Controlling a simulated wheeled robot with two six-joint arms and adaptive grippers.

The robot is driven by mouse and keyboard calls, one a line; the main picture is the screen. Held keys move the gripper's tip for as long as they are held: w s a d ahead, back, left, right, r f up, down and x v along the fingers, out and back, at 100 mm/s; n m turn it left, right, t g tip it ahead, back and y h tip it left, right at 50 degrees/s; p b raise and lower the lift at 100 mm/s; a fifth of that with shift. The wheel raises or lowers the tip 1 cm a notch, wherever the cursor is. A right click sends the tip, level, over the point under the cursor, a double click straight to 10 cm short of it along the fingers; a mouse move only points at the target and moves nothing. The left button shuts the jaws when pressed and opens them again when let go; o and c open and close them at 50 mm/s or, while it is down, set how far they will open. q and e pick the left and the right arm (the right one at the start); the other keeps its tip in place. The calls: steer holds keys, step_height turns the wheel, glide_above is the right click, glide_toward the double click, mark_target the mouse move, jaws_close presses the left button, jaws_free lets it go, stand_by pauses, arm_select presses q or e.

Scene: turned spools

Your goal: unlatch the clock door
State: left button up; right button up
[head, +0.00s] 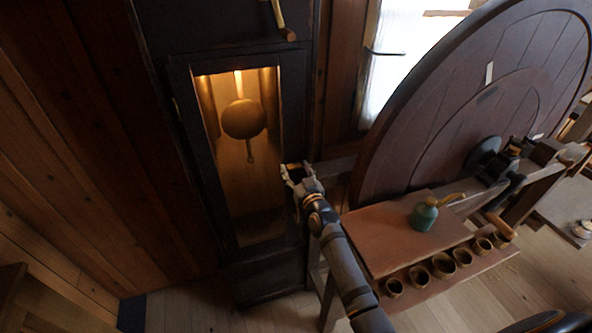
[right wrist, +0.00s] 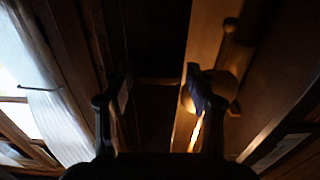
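The tall dark clock case (head: 270,277) stands against the wall. Its door (head: 183,110) looks closed, with a lit window showing a round brass pendulum bob (head: 243,119). My right gripper (head: 296,170) is at the right edge of the door, about mid-height. In the right wrist view its two fingers (right wrist: 153,105) are apart with nothing held between them. A thin brownish bar (right wrist: 158,81) shows beyond the gap; I cannot tell whether it is the latch. The bob also shows in the right wrist view (right wrist: 224,88). My left gripper is not in view.
A large dark round wheel (head: 450,110) stands at the right. Below it is a wooden bench (head: 385,240) with a green oil can (head: 424,215) and several small cups (head: 443,265) along its front. A bright window (head: 400,55) is behind. Floor is clear below the clock.

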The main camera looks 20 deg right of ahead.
steer(key=c, duration=0.7)
steer(key=shift+c, duration=0.3)
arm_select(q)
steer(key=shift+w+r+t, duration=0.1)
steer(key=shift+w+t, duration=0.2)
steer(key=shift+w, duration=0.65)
arm_select(e)
steer(key=shift+m, duration=0.3)
arm_select(q)
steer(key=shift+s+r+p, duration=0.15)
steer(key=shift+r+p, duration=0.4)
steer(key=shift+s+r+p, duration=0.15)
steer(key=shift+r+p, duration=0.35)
steer(key=shift+p, duration=0.05)
arm_select(e)
steer(key=shift+m, duration=8.6)
